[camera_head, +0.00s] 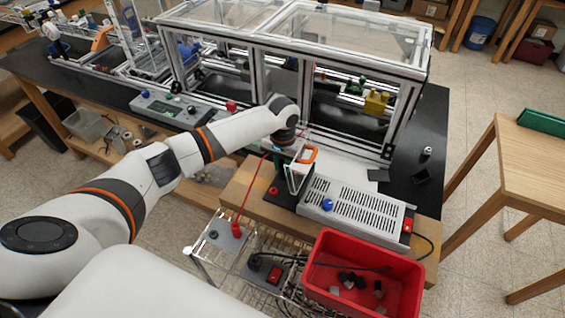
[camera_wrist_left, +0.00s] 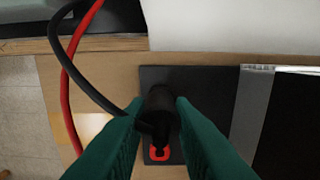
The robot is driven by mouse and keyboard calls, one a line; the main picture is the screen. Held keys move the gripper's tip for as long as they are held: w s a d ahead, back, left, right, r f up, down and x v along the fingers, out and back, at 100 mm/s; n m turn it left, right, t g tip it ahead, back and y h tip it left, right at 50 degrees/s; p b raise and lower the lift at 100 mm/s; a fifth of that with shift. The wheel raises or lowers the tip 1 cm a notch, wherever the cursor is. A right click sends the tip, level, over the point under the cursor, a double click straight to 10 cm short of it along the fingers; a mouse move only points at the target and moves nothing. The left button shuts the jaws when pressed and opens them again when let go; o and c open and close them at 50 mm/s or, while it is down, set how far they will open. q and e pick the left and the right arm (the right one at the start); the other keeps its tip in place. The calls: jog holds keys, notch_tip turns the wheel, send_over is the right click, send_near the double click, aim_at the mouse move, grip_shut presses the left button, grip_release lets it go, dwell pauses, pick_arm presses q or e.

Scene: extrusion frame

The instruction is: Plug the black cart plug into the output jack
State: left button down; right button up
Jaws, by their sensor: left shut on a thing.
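My left gripper (camera_wrist_left: 158,125) is shut on the black plug (camera_wrist_left: 160,108), held between its green fingers. In the head view my left gripper (camera_head: 284,158) hangs over the dark plate at the near left end of the vented grey unit. A red-rimmed socket (camera_wrist_left: 158,154) lies on the dark plate (camera_wrist_left: 190,76) just beyond the plug's end in the wrist view; a red spot (camera_head: 273,190) shows there in the head view. The plug looks apart from the socket, but the gap cannot be judged. A black cable (camera_wrist_left: 88,85) curves from the plug. My right gripper is out of view.
A red cable (camera_head: 247,195) runs down to a grey box (camera_head: 228,237) on the wire cart (camera_head: 200,265). The vented grey unit (camera_head: 350,212) has a blue knob. A red bin (camera_head: 330,292) stands in front. The framed enclosure (camera_head: 395,120) rises behind.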

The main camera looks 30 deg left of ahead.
aim_at(283, 164)
pick_arm(q)
jog(key=shift+f, duration=0.15)
jog(key=c, duration=1.2)
grip_release()
jog(key=shift+o, duration=0.2)
notch_tip(283, 164, up, 12)
jog(key=b, duration=0.2)
jog(key=shift+b, duration=0.4)
jog(key=shift+f, duration=0.1)
